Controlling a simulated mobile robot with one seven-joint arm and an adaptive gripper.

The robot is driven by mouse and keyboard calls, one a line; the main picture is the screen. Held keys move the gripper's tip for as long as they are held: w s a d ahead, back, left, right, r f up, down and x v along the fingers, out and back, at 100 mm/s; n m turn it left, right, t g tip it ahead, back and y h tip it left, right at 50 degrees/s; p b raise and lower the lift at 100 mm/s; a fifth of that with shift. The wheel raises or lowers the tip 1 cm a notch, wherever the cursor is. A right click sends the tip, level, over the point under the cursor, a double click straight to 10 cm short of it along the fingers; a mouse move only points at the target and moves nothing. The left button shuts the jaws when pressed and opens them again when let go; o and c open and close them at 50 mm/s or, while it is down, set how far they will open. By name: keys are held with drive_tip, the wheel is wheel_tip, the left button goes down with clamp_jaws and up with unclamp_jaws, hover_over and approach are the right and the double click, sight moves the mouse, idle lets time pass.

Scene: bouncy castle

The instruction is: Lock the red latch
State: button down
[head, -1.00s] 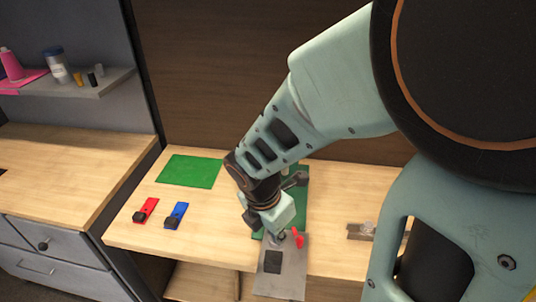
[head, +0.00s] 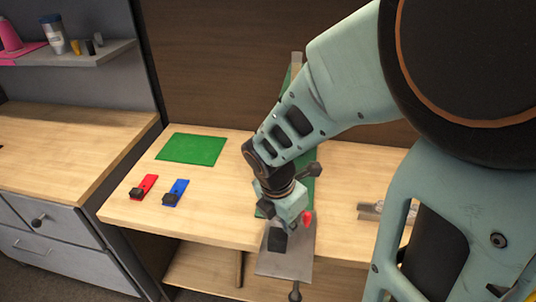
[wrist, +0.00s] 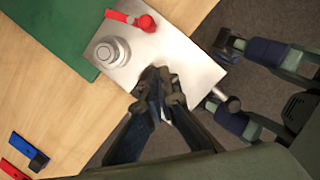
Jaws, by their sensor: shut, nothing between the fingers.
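The red latch (wrist: 128,19) lies on a metal plate (wrist: 185,58), near the plate's far edge in the wrist view. It has a flat red bar and a rounded red end. In the head view part of the red latch (head: 307,218) shows just right of my gripper (head: 277,242). In the wrist view my gripper (wrist: 160,84) has its fingers together and empty over the plate, apart from the latch. I cannot tell whether the fingertips touch the plate.
A round silver knob (wrist: 110,52) stands on the plate beside the latch. A dark knob (head: 295,292) sticks out at its front edge. A red piece (head: 148,184) and a blue piece (head: 179,187), each with a black block, lie left. A green mat (head: 192,149) lies behind them.

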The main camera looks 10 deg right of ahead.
drive_tip(key=shift+b+x, duration=0.35)
drive_tip(key=shift+x, duration=0.4)
drive_tip(key=shift+w+d+r, duration=0.15)
drive_tip(key=shift+w+d, duration=0.4)
drive_tip(key=shift+d, duration=0.25)
drive_tip(key=shift+w+d+r, duration=0.2)
drive_tip(key=shift+w+d, duration=0.4)
drive_tip(key=shift+d, duration=0.15)
drive_tip(key=shift+d+p, duration=0.1)
drive_tip(key=shift+p, duration=0.55)
drive_tip(key=shift+s+n, duration=0.1)
drive_tip(key=shift+n, duration=0.2)
